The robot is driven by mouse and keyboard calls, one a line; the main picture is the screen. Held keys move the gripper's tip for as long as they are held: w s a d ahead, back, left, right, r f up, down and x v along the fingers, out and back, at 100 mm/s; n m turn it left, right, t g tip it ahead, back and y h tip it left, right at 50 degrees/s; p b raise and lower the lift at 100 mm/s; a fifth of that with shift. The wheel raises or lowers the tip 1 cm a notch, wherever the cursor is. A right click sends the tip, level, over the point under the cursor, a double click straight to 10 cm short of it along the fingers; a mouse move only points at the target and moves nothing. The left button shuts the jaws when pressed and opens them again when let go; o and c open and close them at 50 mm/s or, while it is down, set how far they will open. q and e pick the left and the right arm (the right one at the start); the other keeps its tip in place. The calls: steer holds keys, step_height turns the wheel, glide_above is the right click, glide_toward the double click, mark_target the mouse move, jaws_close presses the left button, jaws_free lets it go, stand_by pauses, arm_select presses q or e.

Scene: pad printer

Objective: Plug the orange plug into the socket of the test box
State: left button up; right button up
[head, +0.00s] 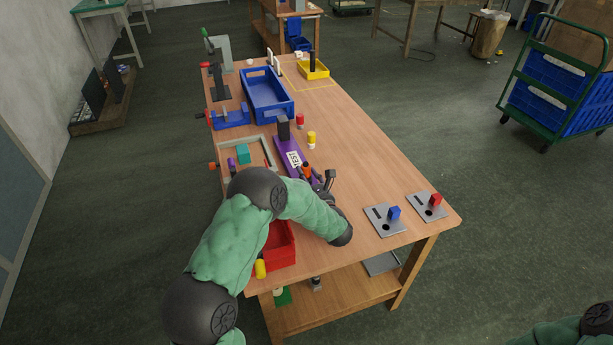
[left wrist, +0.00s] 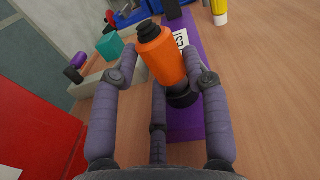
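The orange plug (head: 306,171) stands out over the near part of the purple test box (head: 284,149), which bears a white TEST label. In the left wrist view the plug (left wrist: 162,57) has a black cap and sits tilted between the fingertips of my left gripper (left wrist: 166,66), which appear closed on its sides. A round black part (left wrist: 181,97) shows below the plug against the purple box; I cannot tell whether it is the plug's end or the socket. In the head view my left gripper (head: 319,178) is partly hidden by its arm. My right gripper is out of view.
A red bin (head: 281,247) lies beside my left arm. A grey frame with a teal block (head: 243,154) is left of the box. Red-white (head: 300,121) and yellow-white (head: 311,139) cylinders stand to its right. Blue (head: 394,213) and red (head: 436,199) switches sit at the right; table between is clear.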

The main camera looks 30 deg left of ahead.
arm_select(q)
steer(key=shift+s+d+f+h, duration=0.15)
steer(key=shift+s+d+f, duration=0.05)
steer(key=shift+f, duration=0.35)
steer(key=shift+s+d+f+h, duration=0.15)
steer(key=shift+d+f, duration=0.05)
steer(key=shift+f, duration=0.35)
steer(key=v, duration=0.3)
steer(key=r+v, duration=0.1)
steer(key=v, duration=0.7)
steer(key=shift+d+r, duration=0.15)
